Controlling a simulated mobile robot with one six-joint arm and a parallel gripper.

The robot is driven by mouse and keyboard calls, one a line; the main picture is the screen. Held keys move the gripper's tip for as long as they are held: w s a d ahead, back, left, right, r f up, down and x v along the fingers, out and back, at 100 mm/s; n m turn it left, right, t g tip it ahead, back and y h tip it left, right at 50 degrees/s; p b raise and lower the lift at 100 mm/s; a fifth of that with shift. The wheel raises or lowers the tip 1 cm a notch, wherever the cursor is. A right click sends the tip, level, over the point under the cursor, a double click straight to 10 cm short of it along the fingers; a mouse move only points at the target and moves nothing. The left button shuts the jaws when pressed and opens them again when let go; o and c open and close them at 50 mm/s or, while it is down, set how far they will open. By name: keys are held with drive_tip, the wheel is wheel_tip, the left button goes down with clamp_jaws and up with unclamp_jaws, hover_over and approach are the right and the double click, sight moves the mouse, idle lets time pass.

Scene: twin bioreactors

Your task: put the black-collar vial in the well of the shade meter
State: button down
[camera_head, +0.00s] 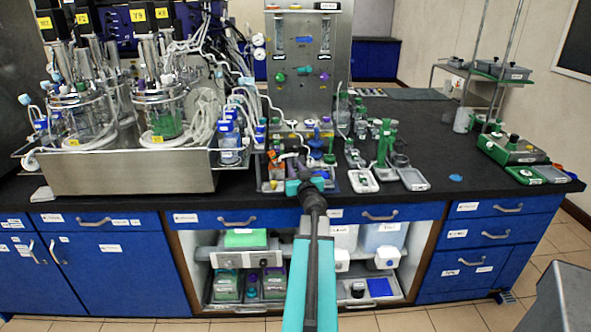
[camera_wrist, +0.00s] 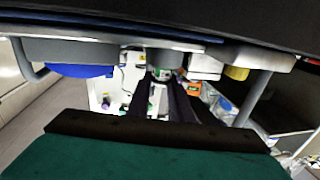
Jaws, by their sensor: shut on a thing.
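My gripper (camera_head: 313,184) is over the front edge of the black bench, in front of the cluttered middle. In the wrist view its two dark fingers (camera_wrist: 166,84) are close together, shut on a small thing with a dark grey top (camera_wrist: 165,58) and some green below. It looks like a vial, but I cannot clearly make out a black collar. A small white device with a green part (camera_head: 362,180) lies on the bench just right of my gripper, with a grey flat one (camera_head: 412,179) beside it. I cannot tell which device is the shade meter.
The twin bioreactors stand in a steel tray (camera_head: 130,180) at the left. A steel panel (camera_head: 305,70) rises behind my gripper. Green clamps (camera_head: 385,140) stand right of it. A green-based instrument (camera_head: 510,150) is at the far right. The bench between (camera_head: 450,150) is mostly clear.

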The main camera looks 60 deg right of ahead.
drive_tip(key=shift+f+b, duration=0.15)
drive_tip(key=shift+b, duration=0.3)
drive_tip(key=c, duration=1.6)
unclamp_jaws()
drive_tip(key=shift+p, duration=1.15)
